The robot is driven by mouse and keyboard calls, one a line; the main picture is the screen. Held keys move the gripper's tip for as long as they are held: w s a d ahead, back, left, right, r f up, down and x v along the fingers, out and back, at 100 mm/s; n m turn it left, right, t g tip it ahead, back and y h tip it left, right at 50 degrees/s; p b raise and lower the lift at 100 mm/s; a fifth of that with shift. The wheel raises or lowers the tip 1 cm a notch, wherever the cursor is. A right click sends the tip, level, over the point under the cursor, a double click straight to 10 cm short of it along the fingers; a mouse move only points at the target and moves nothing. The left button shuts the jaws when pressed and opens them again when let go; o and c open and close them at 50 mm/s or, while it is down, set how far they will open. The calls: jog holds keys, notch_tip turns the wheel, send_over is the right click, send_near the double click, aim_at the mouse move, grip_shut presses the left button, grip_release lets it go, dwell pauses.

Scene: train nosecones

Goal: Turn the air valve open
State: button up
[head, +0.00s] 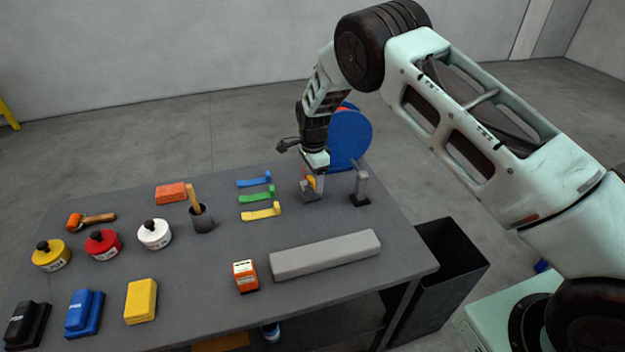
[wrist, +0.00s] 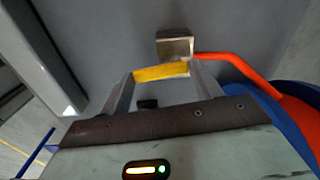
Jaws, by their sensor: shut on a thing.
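The air valve (head: 308,193) is a small grey block with a yellow lever near the far right of the table. In the wrist view the metal valve block (wrist: 174,43) stands just beyond my fingers, with an orange hose (wrist: 235,64) running from it to the right. My gripper (head: 318,180) points down at the valve from above. In the wrist view the yellow lever (wrist: 160,72) lies between my two fingers, spanning from one to the other, and they are shut on it. My fingers partly hide the valve in the head view.
A blue hose reel (head: 350,138) stands behind the valve, with a grey upright fitting (head: 360,186) to its right. Blue, green and yellow brackets (head: 257,195) lie to the left. A long grey bar (head: 325,255) lies in front. A dark bin (head: 450,270) stands beside the table.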

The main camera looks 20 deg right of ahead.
jog(key=n+b, duration=0.3)
jog(key=shift+w+d+f, duration=0.15)
jog(key=shift+d, duration=0.2)
jog(key=n+b, duration=0.2)
jog(key=n, duration=0.1)
jog(key=n+b, duration=0.1)
jog(key=n, duration=0.1)
jog(key=shift+w+d, duration=0.25)
jog(key=shift+d, duration=0.15)
jog(key=n+b, duration=0.1)
jog(key=n, duration=0.1)
jog(key=n+b, duration=0.1)
jog(key=n, duration=0.1)
jog(key=shift+w+d+b, duration=0.2)
jog(key=shift+w+b, duration=0.1)
jog(key=shift+w, duration=0.05)
jog(key=shift+w+r+n+b, duration=0.1)
jog(key=shift+w+n+b, duration=0.15)
jog(key=shift+n, duration=0.85)
jog(key=shift+w+r+n+b, duration=0.1)
jog(key=shift+n+b, duration=0.2)
jog(key=shift+n, duration=0.8)
jog(key=o, duration=1)
jog(key=shift+r, duration=0.1)
notch_tip(320, 180, up, 17)
jog(key=b, duration=0.3)
jog(key=shift+r, duration=0.15)
